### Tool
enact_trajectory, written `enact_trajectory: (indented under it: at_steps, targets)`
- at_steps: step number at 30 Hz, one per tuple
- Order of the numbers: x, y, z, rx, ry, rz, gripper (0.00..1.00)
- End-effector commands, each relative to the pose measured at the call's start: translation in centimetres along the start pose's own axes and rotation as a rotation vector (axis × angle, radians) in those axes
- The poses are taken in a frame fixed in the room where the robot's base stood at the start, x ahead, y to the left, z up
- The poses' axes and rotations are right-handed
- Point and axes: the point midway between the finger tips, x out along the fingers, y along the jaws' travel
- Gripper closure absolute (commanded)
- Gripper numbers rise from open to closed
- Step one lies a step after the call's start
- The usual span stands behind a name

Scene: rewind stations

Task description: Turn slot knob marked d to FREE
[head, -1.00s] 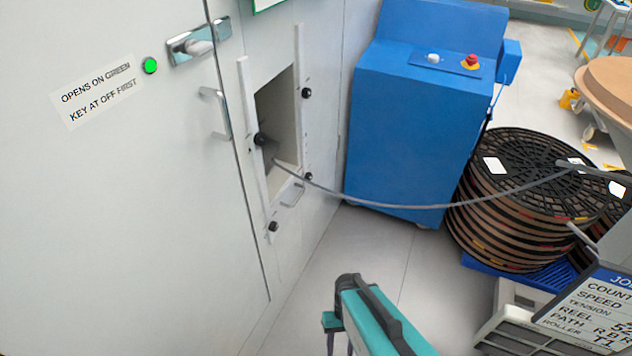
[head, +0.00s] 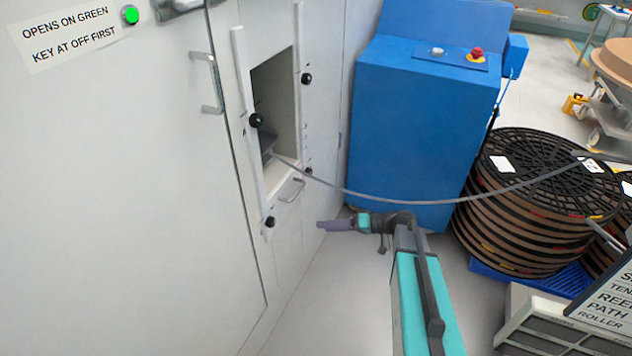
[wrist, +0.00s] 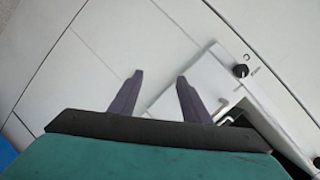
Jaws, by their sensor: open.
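Several black knobs sit on the two white strips beside the wall opening. In the head view they are the upper left knob (head: 256,120), the upper right knob (head: 306,79), the lower left knob (head: 270,222) and the lower right knob (head: 308,172). Their letters are too small to read, so I cannot tell which is d. My gripper (head: 324,225) points left towards the panel, low and right of the opening. In the wrist view my gripper (wrist: 160,76) is open and empty. One knob (wrist: 240,71) shows there, right of the fingers and apart from them, with small unclear marks.
A grey cable (head: 430,203) runs from the opening (head: 275,95) to the stacked reels (head: 535,210). A blue cabinet (head: 420,130) stands right of the panel. A handle (head: 292,190) projects below the opening. The floor (head: 345,295) before the panel is clear.

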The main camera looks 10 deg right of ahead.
Motion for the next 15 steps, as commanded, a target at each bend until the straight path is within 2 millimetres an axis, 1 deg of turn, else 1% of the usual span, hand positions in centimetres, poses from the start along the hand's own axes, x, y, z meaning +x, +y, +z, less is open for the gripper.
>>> enact_trajectory:
  at_steps: [1, 3, 6, 9, 10, 12, 15]
  targets:
    - [-1.1, 0.7, -2.3, -0.043, 0.062, -0.022, 0.57]
    - [-2.9, 0.4, -5.3, -0.105, 0.142, -0.053, 0.57]
    - [-5.3, -0.1, -8.8, -0.182, 0.242, -0.084, 0.57]
    - [-7.2, -0.6, -11.2, -0.238, 0.312, -0.105, 0.57]
    - [-7.7, -0.8, -11.7, -0.251, 0.327, -0.109, 0.57]
    - [-8.4, -1.0, -12.4, -0.270, 0.352, -0.115, 0.57]
    - [-8.8, -1.2, -12.9, -0.282, 0.367, -0.119, 0.57]
